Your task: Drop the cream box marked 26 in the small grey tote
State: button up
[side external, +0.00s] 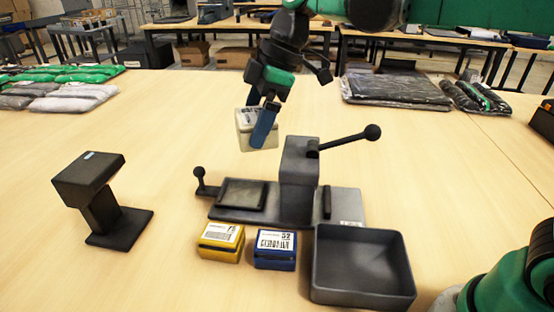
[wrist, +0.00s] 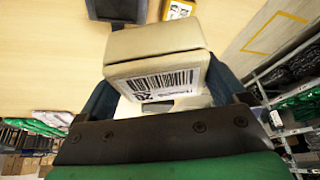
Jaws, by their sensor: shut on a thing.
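The cream box (side external: 243,131) is held in my gripper (side external: 262,125), well above the table and behind the lever press. In the wrist view the cream box (wrist: 155,45) sits between the two blue fingers of my gripper (wrist: 160,95), with a barcode label facing the camera. The number on the label is partly readable there. The small grey tote (side external: 400,300) stands on the table at the front right, open and empty. The held box is up and to the left of the tote, apart from it.
A grey lever press (side external: 298,185) with a raised handle stands between the held box and the tote. A yellow box (side external: 221,255) and a blue box marked 52 (side external: 275,262) sit left of the tote. A dark scanner stand (side external: 100,205) is at left. Bagged garments (side external: 395,90) lie behind.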

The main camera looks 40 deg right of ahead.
jog(key=shift+s+d+f+n+g, duration=0.3)
jog(key=shift+s+d+f+n, duration=0.65)
jog(key=shift+s+f, duration=1.7)
jog(key=shift+s+d+f+n+g, duration=0.3)
jog(key=shift+s+d+f+n, duration=0.3)
jog(key=shift+s+d+f, duration=1.9)
jog(key=shift+s+d+f+n+g, duration=0.1)
jog(key=shift+s+f+n+g, duration=0.45)
jog(key=shift+s+f, duration=2.25)
jog(key=shift+s+r+t, duration=0.25)
jog(key=shift+s+r, duration=0.75)
jog(key=o, duration=1.1)
jog(key=shift+r, duration=0.1)
jog(key=shift+v, duration=2.7)
